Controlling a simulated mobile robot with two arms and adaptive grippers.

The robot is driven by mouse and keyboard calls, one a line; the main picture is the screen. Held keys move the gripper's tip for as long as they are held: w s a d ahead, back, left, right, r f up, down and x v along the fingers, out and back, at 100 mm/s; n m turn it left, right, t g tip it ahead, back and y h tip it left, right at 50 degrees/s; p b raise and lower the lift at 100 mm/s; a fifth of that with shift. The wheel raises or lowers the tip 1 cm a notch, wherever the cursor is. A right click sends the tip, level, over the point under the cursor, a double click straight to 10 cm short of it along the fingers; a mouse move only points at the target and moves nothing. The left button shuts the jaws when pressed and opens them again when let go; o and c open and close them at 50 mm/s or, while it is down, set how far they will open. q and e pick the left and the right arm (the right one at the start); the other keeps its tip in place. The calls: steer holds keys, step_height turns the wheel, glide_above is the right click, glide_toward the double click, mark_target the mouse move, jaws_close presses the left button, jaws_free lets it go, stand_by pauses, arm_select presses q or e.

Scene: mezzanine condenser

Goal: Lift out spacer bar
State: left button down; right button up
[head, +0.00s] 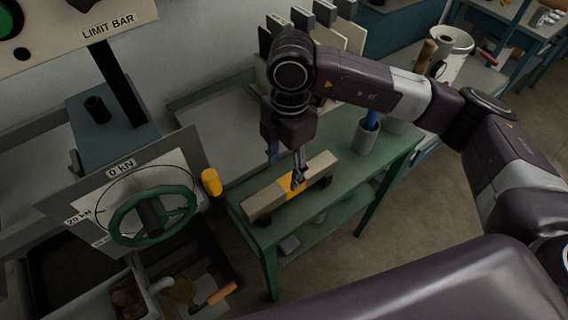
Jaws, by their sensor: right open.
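A long beige bar with a yellow band at its middle, which looks like the spacer bar (265,200), lies on dark supports on a green table. My right gripper (297,182) points down at the yellow band, with its fingertips at or just over the bar. Its jaws are open; I cannot tell whether they touch the bar. The bar looks level and rests on its supports. My left gripper is not in view.
A grey cup (367,135) with a blue-handled item stands behind the bar on the green table (398,150). A green handwheel (152,216), a dial plate and a yellow cylinder (211,182) are at left. Open floor lies right of the table.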

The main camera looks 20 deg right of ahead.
steer(key=shift+w+d+h, duration=0.3)
steer(key=shift+w+d, duration=0.2)
steer(key=shift+d, duration=0.1)
steer(key=shift+s+d+f, duration=0.1)
steer(key=shift+s+f, duration=0.05)
steer(key=shift+f, duration=0.1)
steer(key=shift+s+f+p, duration=0.5)
steer(key=shift+f, duration=0.2)
steer(key=shift+w+d+f+p, duration=0.15)
steer(key=shift+f+p, duration=0.25)
steer(key=shift+f, duration=0.2)
steer(key=shift+w+f+p, duration=0.1)
steer(key=shift+f+p, duration=0.25)
steer(key=shift+f, duration=0.2)
step_height(320, 180, down, 2)
steer(key=shift+w+f, duration=0.15)
steer(key=shift+f, duration=0.35)
steer(key=c, duration=1.1)
jaws_close()
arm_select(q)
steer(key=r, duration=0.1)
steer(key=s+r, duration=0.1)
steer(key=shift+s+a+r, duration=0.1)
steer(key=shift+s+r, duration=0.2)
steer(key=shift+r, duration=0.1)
arm_select(e)
steer(key=shift+r, duration=0.15)
